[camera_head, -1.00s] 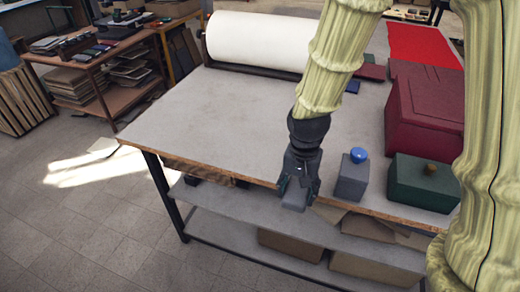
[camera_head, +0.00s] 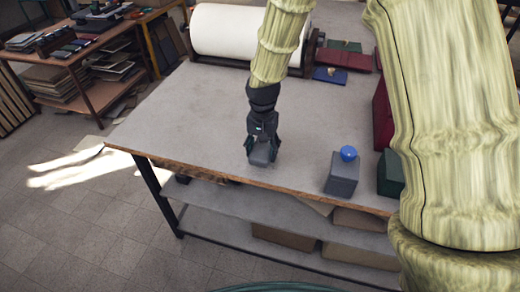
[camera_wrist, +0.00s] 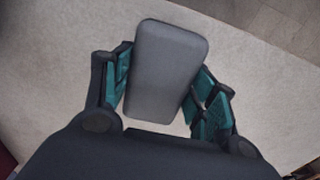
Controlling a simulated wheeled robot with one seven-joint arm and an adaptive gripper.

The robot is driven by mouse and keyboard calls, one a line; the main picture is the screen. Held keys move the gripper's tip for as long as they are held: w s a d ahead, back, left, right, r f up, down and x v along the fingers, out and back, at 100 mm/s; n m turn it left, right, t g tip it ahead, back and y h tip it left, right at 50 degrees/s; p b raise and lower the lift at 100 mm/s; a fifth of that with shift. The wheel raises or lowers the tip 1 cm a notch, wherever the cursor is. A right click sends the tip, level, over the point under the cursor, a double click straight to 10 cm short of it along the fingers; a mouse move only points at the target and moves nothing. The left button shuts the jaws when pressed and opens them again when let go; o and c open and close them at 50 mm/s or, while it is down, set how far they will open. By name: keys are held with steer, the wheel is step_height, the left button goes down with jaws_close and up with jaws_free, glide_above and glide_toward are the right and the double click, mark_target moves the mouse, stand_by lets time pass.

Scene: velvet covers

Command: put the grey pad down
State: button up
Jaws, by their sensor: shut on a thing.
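The grey pad (camera_wrist: 167,70) is a rounded rectangular block held between the two teal-lined fingers in the wrist view. In the head view the grey pad (camera_head: 261,156) shows at the tips of my gripper (camera_head: 262,146), over the table's front part. My gripper (camera_wrist: 167,88) is shut on it. Pale grey tabletop (camera_head: 200,110) lies beneath the pad. I cannot tell whether the pad touches the tabletop or hangs slightly above it.
A grey box (camera_head: 342,175) with a blue ball-shaped knob (camera_head: 348,153) stands right of my gripper near the front edge. A dark green box (camera_head: 389,176) and a dark red box (camera_head: 382,115) are farther right. A white roll (camera_head: 236,33) lies at the back. The tabletop's left is clear.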

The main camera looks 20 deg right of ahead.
mark_target(260, 154)
steer(key=shift+w+a+f, duration=0.1)
steer(key=shift+w+f, duration=0.1)
steer(key=shift+w, duration=0.8)
steer(key=shift+f+p, duration=0.95)
steer(key=shift+f, duration=0.75)
steer(key=shift+f, duration=0.1)
steer(key=o, duration=1.1)
steer(key=shift+r+b, duration=1.8)
steer(key=shift+r, duration=4.35)
